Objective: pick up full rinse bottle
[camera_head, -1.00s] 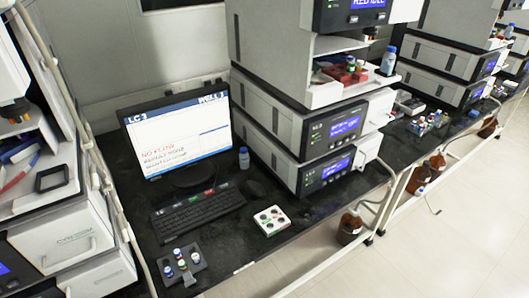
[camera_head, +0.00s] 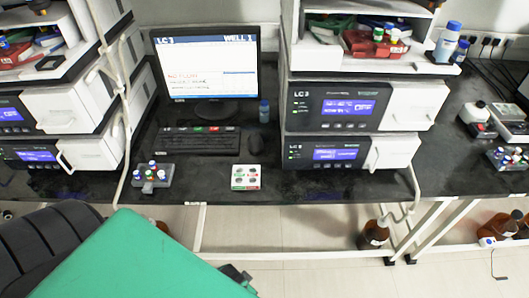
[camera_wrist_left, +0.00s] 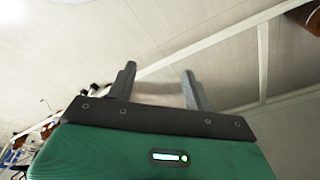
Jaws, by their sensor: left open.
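Two bottles with blue caps stand close together on the right of the upper tray of the middle instrument stack: a taller bottle (camera_head: 447,41) and a shorter bottle (camera_head: 462,51). A small blue-capped bottle (camera_head: 264,111) stands on the bench right of the monitor. I cannot tell which is the full rinse bottle. My left gripper (camera_wrist_left: 157,88) is open and empty in the left wrist view, its two dark fingers apart over the pale floor. In the head view its green arm covers the lower left, well short of all the bottles. My right gripper is not in view.
The black bench (camera_head: 300,183) carries a keyboard (camera_head: 195,141), a white vial tray (camera_head: 246,177) and a grey vial rack (camera_head: 152,174). Instrument stacks flank the monitor (camera_head: 205,68). A brown bottle (camera_head: 374,234) stands below the bench. The floor in front is mostly clear.

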